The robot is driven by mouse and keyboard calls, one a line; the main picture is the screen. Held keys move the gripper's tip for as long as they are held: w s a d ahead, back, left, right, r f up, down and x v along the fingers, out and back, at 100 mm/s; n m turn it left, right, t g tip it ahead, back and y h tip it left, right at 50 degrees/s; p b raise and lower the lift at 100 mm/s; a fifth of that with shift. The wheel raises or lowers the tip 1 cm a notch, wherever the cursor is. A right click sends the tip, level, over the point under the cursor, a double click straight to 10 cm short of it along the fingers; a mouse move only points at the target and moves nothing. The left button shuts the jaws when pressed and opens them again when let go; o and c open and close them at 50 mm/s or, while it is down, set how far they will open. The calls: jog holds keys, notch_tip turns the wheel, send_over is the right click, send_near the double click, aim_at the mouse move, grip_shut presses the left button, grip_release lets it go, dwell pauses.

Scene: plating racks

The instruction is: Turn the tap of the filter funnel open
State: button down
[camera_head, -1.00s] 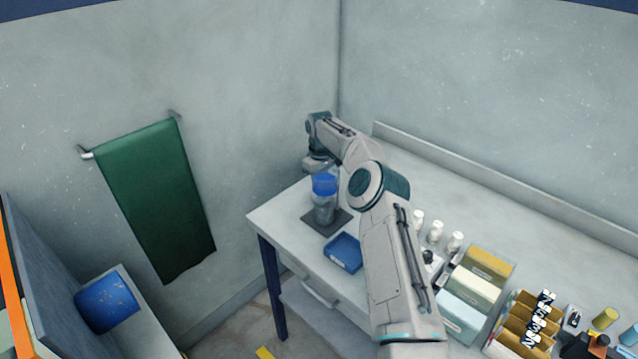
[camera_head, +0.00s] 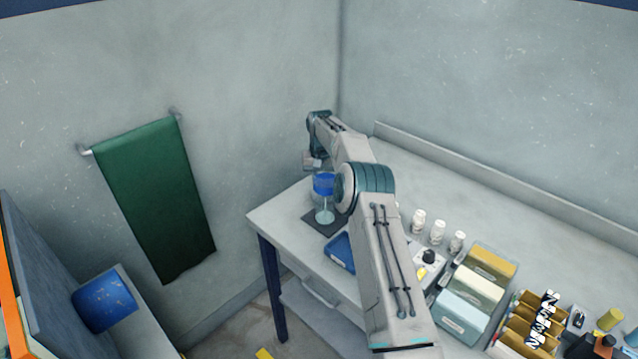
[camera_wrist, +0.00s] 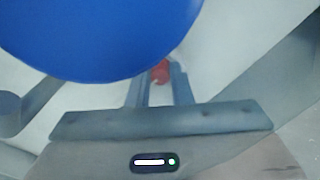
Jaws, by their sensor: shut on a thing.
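The filter funnel (camera_head: 324,185) shows as a blue body above a clear glass part (camera_head: 324,214) on the dark mat at the table's left corner. In the wrist view the funnel's blue round body (camera_wrist: 100,35) fills the upper left, close to the camera. The red tap (camera_wrist: 160,70) shows small beyond it, between my fingertips. My gripper (camera_wrist: 158,78) is shut on the tap. In the head view my wrist is above and behind the funnel, and the fingers and tap are hidden there. The tap's turn angle cannot be told.
A blue tray (camera_head: 341,252) lies in front of the mat, partly behind my arm. Several white bottles (camera_head: 437,232) and coloured boxes (camera_head: 463,315) stand to the right. A wall rises close behind the table, with a green towel (camera_head: 155,200) at left.

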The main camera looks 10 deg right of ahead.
jog(key=m, duration=0.5)
jog(key=shift+m, duration=0.3)
dwell(0.4)
jog(key=c, duration=1.3)
grip_release()
jog(key=shift+r, duration=0.3)
notch_tip(320, 180, up, 13)
jog(key=p, duration=0.3)
jog(key=shift+r, duration=0.15)
